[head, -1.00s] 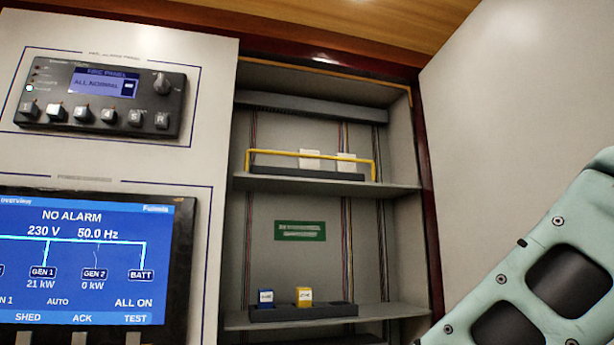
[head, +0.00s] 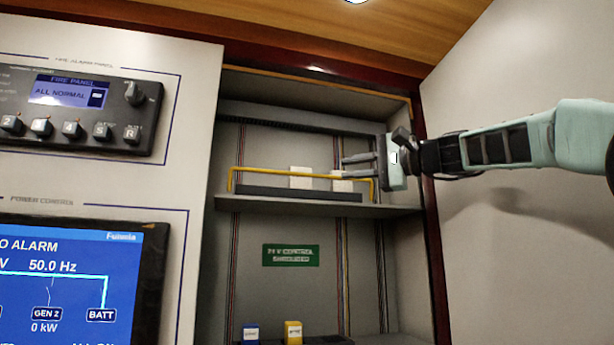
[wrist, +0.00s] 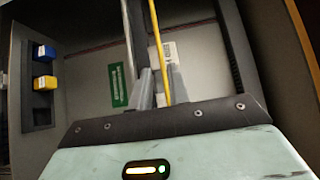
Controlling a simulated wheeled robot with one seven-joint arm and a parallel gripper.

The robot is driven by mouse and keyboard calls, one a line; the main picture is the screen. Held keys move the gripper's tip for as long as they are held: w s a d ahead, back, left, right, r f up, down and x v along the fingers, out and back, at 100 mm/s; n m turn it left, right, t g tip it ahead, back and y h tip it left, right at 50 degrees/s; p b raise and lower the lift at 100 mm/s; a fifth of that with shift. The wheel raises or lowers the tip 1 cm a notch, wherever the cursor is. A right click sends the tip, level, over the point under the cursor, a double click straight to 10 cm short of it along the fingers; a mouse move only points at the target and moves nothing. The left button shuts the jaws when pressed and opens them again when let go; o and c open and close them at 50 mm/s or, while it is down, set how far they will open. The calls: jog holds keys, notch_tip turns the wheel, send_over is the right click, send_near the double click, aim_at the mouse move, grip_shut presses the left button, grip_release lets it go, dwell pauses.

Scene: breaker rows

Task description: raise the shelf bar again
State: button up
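The shelf bar (head: 285,171) is a thin yellow rail with bent ends, running across the front of the upper shelf (head: 320,205) a little above its dark tray. My gripper (head: 345,166) is at the bar's right part, reaching in from the right, its two fingers apart. In the wrist view the yellow bar (wrist: 157,45) runs up the picture between the two fingers (wrist: 160,72). I cannot tell whether a finger touches it. Two white blocks (head: 300,177) stand behind the bar; the right one is partly hidden by my gripper.
On the lower shelf stand a blue block (head: 250,334) and a yellow block (head: 293,333). A green label (head: 290,255) is on the cabinet's back wall. The cabinet's right wall (head: 403,260) is close to my gripper. Panels with screens and buttons stand at left.

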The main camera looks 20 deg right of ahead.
aim_at(309, 175)
jog(key=shift+p+x, duration=3.7)
jog(key=shift+x, duration=2.15)
grip_shut()
